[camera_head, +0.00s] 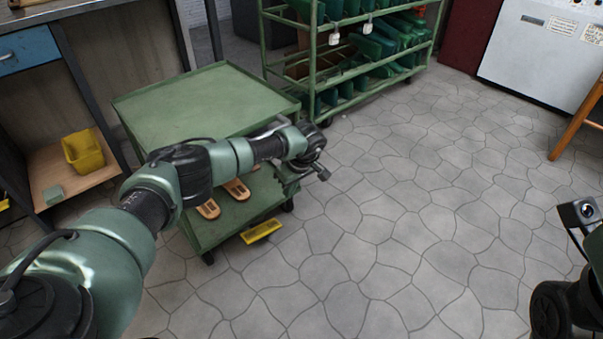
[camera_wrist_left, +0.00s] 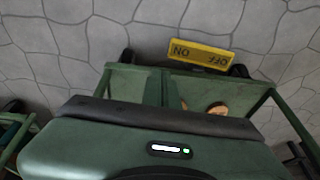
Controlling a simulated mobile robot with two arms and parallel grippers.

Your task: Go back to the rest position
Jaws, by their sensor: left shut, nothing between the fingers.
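My left arm reaches from the left across the front of the green cart in the head view. My left gripper (camera_head: 287,181) is at the cart's right front side, small and partly hidden by the wrist. In the left wrist view the left gripper's fingers (camera_wrist_left: 165,78) are together, with nothing seen between them. The green cart (camera_head: 195,100) has a bare top. Brown sandal soles (camera_head: 237,189) lie on its lower shelf and also show in the left wrist view (camera_wrist_left: 217,109). Part of my right arm shows at the lower right; its gripper is out of view.
A yellow ON/OFF plate (camera_head: 261,231) sits low at the cart's front. A green rack (camera_head: 345,98) with several green items stands behind. A workbench with a yellow bin (camera_head: 84,151) is at the left, a white cabinet (camera_head: 540,55) at the right. The stone floor between is clear.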

